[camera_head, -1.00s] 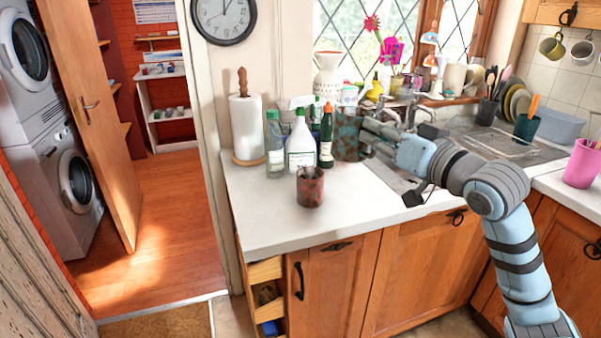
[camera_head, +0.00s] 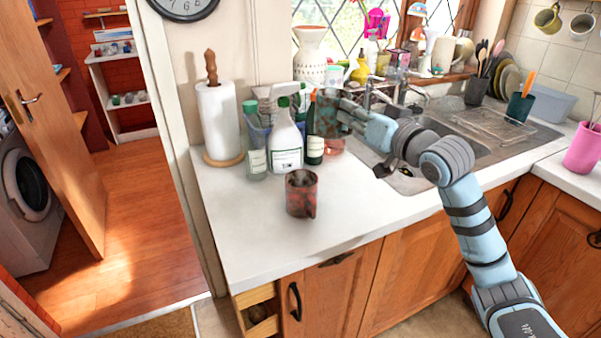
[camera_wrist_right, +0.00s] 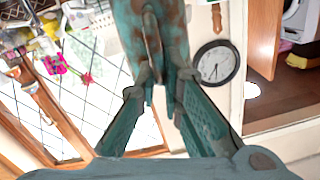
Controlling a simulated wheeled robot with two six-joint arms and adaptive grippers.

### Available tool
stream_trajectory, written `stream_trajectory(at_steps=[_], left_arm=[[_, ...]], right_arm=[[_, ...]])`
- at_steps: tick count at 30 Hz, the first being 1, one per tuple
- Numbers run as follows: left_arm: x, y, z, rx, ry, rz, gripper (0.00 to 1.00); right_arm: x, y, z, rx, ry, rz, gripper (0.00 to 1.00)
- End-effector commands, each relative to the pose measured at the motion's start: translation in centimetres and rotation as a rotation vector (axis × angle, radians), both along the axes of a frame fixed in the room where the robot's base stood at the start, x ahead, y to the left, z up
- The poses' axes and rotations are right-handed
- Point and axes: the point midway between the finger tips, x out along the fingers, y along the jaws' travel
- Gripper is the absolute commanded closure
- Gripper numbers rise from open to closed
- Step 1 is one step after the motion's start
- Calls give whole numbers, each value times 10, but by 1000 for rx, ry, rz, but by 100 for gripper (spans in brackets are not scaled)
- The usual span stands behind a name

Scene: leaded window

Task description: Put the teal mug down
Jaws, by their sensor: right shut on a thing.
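The teal mug (camera_head: 328,117), mottled with rust-brown patches, is held up above the counter near the green bottle in the head view. My right gripper (camera_head: 348,108) is shut on it, reaching in from the right. In the right wrist view, the mug (camera_wrist_right: 140,28) fills the top middle, between the fingertips of the right gripper (camera_wrist_right: 160,82). A gap shows between the mug and the white counter (camera_head: 245,220). My left gripper is in neither view.
A rusty red mug (camera_head: 301,194) stands on the counter's front part. A spray bottle (camera_head: 286,142), a green bottle (camera_head: 315,145) and a pinkish item (camera_head: 334,146) stand behind it. A paper towel roll (camera_head: 217,122) is at left, the sink (camera_head: 400,182) at right. The front-left counter is clear.

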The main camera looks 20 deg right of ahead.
Motion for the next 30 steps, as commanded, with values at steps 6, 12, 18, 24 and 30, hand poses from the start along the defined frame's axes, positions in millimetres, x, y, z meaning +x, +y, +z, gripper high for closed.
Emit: stream_trajectory(at_steps=[6, 12, 18, 24, 30], left_arm=[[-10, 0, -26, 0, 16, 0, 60], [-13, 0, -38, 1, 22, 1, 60], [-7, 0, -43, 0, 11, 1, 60], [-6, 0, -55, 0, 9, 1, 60], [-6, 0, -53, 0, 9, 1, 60]], right_arm=[[0, 2, -80, 1, 7, 4, 100], [-1, 1, -131, 2, 4, 2, 100], [-2, 0, -152, 1, 1, 0, 100], [-3, 0, -189, 3, 3, -1, 100], [-3, 0, -190, 0, 4, -1, 90]])
